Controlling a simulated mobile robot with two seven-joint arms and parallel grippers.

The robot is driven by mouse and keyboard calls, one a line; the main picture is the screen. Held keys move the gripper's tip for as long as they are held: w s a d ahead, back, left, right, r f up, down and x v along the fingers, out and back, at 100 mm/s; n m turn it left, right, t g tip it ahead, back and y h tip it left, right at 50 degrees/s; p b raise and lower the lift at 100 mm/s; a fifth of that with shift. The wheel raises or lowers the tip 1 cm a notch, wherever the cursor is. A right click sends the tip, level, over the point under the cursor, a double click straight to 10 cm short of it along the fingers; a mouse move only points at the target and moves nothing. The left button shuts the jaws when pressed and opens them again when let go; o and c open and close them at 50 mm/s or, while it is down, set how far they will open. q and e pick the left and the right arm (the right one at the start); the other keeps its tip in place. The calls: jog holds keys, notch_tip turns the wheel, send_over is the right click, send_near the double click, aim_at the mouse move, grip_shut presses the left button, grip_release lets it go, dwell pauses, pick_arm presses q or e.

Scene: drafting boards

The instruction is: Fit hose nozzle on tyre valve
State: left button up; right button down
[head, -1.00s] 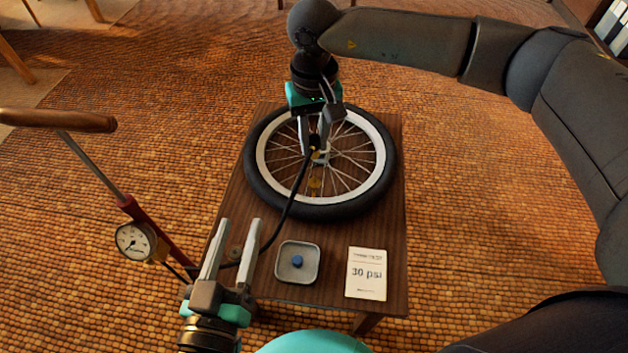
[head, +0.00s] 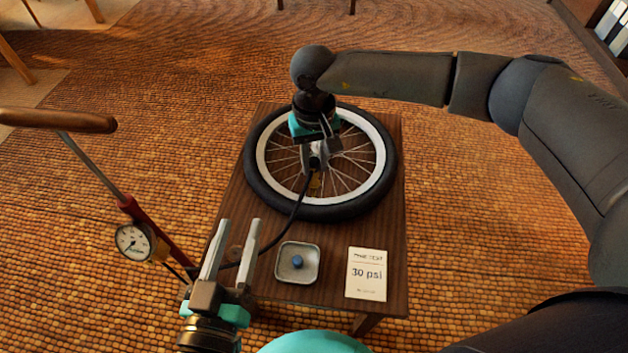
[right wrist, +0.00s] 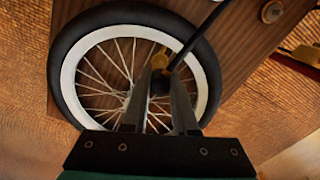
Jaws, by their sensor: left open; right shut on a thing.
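The wheel with its black tyre (head: 262,192) and white rim lies flat on a small wooden table (head: 335,232). My right gripper (head: 316,162) is over the wheel's inside, shut on the dark hose nozzle (right wrist: 157,86). The black hose (head: 297,202) runs from it to the pump. In the right wrist view a brass part (right wrist: 160,60) shows beside the nozzle, just past the fingertips. I cannot tell whether it belongs to nozzle or valve, nor whether the two touch. My left gripper (head: 238,220) is open and empty over the table's front left corner.
A grey dish (head: 283,277) holding a blue cap (head: 297,262) and a card (head: 366,274) reading 30 psi lie at the table's front. A pump (head: 125,202) with a round gauge (head: 134,242) and wooden handle (head: 58,120) stands at the left.

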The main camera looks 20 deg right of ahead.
jog(key=shift+f, duration=1.25)
jog(key=c, duration=0.6)
grip_release()
jog(key=shift+r, duration=0.1)
